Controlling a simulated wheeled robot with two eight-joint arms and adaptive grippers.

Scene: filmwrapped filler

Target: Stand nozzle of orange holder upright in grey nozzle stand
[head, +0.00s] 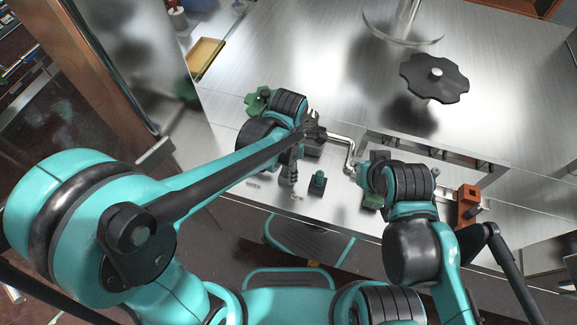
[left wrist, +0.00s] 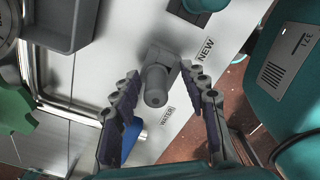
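The orange holder (head: 468,193) stands at the right of the steel worktop, with metal-coloured parts beside it; I cannot tell which is its nozzle. A grey piece with a squarish base and stubby cylinder (left wrist: 155,85), apparently the grey nozzle stand, sits between the WATER and NEW labels in the left wrist view. My left gripper (left wrist: 158,71) is open, its fingers on either side of this piece with gaps showing. In the head view, my left wrist partly hides this area. My right gripper's fingers are hidden by its wrist, near the bent metal crank.
A dark block with a teal top (head: 317,183) stands near the front edge. The bent metal crank (head: 350,150) lies between my arms. A grey tray (left wrist: 70,22) and green part (left wrist: 14,112) are near my left gripper.

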